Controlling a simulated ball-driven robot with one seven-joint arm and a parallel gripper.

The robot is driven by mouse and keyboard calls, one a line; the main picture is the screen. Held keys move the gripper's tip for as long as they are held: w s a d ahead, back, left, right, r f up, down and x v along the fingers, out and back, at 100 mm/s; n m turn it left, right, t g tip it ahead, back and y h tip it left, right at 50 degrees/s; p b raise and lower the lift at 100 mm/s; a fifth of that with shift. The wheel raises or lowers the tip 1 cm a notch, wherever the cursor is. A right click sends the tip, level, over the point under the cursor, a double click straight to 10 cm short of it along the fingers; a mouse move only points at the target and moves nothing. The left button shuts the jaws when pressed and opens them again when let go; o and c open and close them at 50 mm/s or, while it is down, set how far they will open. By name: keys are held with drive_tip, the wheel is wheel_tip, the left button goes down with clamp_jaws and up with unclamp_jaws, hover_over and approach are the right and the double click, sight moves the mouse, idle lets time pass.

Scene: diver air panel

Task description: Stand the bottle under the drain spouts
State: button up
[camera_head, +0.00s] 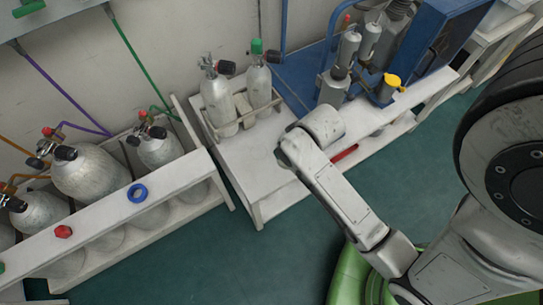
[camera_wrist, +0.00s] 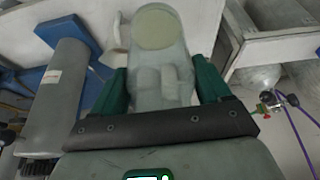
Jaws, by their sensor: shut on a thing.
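In the wrist view my gripper (camera_wrist: 162,85) has its two green fingers closed on the sides of a pale, see-through bottle (camera_wrist: 160,55). A round, pale yellowish end of the bottle faces up in that picture. In the head view my forearm hides the gripper and the bottle over the white bench. Grey filter cylinders (camera_head: 348,48) stand beside the blue compressor housing (camera_head: 432,40) at the back of the bench. I cannot make out the drain spouts clearly. In the wrist view a grey cylinder (camera_wrist: 62,95) stands left of the bottle, by blue metal.
Two grey tanks (camera_head: 218,100) stand in a rack on the bench's left side. A long rack (camera_head: 120,212) of large tanks fills the left. The green floor in front is clear.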

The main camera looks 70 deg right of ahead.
drive_tip(key=shift+s+d+f, duration=0.1)
drive_tip(key=shift+s+d, duration=0.15)
drive_tip(key=shift+w+d+f, duration=0.15)
drive_tip(key=shift+w+d, duration=0.05)
drive_tip(key=shift+w, duration=0.1)
drive_tip(key=w+d+f+b, duration=0.2)
drive_tip(key=w+d+f, duration=0.2)
drive_tip(key=w+f, duration=0.8)
drive_tip(key=shift+d+f, duration=0.2)
drive_tip(key=shift+f, duration=0.05)
drive_tip(key=shift+w, duration=0.1)
drive_tip(key=shift+f, duration=0.15)
drive_tip(key=o, duration=1)
drive_tip(key=shift+o, duration=0.2)
